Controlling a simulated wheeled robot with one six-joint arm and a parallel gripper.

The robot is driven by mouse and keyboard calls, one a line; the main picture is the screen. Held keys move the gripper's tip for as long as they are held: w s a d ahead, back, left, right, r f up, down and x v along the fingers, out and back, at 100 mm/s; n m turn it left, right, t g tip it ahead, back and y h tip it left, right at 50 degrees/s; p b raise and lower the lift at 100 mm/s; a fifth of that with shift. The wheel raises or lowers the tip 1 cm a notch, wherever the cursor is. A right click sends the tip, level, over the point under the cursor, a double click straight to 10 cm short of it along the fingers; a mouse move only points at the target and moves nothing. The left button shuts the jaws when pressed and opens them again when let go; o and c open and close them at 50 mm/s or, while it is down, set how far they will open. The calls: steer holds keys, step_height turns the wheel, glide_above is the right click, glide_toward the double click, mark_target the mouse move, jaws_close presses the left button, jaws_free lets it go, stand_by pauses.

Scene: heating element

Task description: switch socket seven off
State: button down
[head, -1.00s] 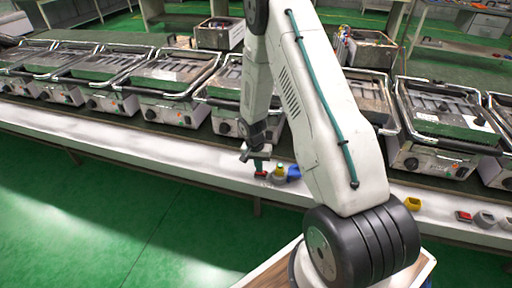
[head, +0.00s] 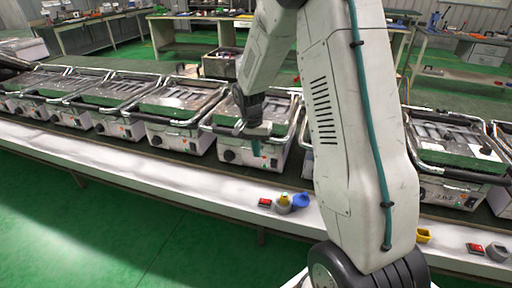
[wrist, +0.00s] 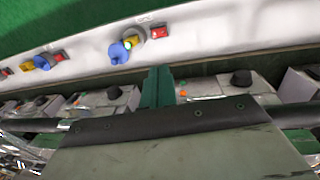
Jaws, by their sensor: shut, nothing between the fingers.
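A red switch (head: 265,203) sits on the white ledge beside a grey socket (head: 283,207) with a yellow-and-green top. A blue plug-like part (head: 301,200) is right next to the socket. In the wrist view the red switch (wrist: 159,31), grey socket (wrist: 136,36) and blue part (wrist: 118,51) show at the top, with a bright green spot on the socket. No socket number is readable. My gripper (head: 256,148) is shut and empty, above and beyond the switch, in front of a heater's front panel. Its green fingers show in the wrist view (wrist: 157,86), apart from the switch.
A row of metal heaters (head: 180,108) with bar handles stands behind the ledge (head: 130,168). The green floor in front is clear.

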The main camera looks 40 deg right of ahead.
steer(key=shift+a+r, duration=0.1)
steer(key=shift+r, duration=0.55)
steer(key=s+a+r+n+t, duration=0.1)
steer(key=s+a+r+n, duration=0.1)
steer(key=s+a+r, duration=0.35)
steer(key=s+a+r+n, duration=0.3)
steer(key=s+r, duration=0.4)
steer(key=r, duration=0.4)
steer(key=s+a+r+n, duration=0.2)
steer(key=s+a, duration=0.1)
steer(key=s, duration=0.6)
steer(key=s+a+r+n+t, duration=0.1)
steer(key=s+a+r+n, duration=0.1)
steer(key=s, duration=0.7)
steer(key=shift+a+n+y, duration=0.4)
steer(key=shift+a+n, duration=0.05)
steer(key=shift+n, duration=0.25)
steer(key=shift+s+a+r, duration=0.1)
